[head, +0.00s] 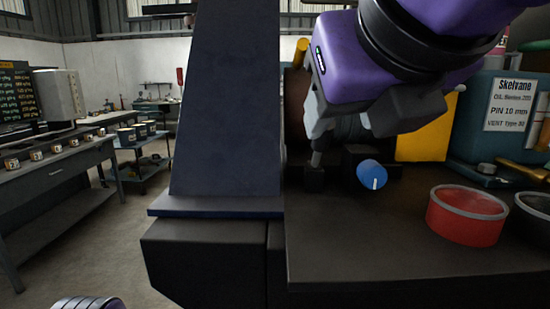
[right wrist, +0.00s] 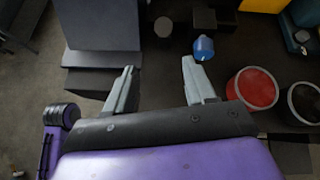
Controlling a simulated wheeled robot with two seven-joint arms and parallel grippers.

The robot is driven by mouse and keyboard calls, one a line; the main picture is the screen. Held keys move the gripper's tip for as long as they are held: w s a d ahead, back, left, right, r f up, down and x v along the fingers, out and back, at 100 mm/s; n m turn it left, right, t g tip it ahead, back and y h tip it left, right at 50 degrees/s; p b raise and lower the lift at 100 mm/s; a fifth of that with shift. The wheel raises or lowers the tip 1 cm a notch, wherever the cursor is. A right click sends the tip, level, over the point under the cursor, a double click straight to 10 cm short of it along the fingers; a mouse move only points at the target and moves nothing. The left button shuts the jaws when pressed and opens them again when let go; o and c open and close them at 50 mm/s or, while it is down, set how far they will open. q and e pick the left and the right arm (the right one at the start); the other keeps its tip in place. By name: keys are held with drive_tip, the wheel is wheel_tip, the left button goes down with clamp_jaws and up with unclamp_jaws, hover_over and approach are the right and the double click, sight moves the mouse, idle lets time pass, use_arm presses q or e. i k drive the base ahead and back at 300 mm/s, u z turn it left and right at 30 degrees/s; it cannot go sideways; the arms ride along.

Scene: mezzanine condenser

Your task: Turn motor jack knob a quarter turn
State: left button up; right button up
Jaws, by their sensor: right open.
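The motor jack knob (head: 371,175) is a small blue knob with a white line on its face. In the head view the line points down, nearly vertical. The knob also shows in the right wrist view (right wrist: 204,47), just past the tip of the right-hand finger. My left gripper is not in view; only a purple piece of mine shows at bottom left.
A dark blue column (head: 225,100) stands left of the knob. A red round tub (head: 460,222) and a black tub (head: 537,215) sit to its right. A teal box (head: 478,110) with a label and a yellow panel (head: 424,130) stand behind. The dark bench top (head: 360,245) in front is bare.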

sight(370, 174)
drive_tip(key=u, duration=0.05)
drive_tip(key=k, duration=1.4)
drive_tip(key=z, duration=0.1)
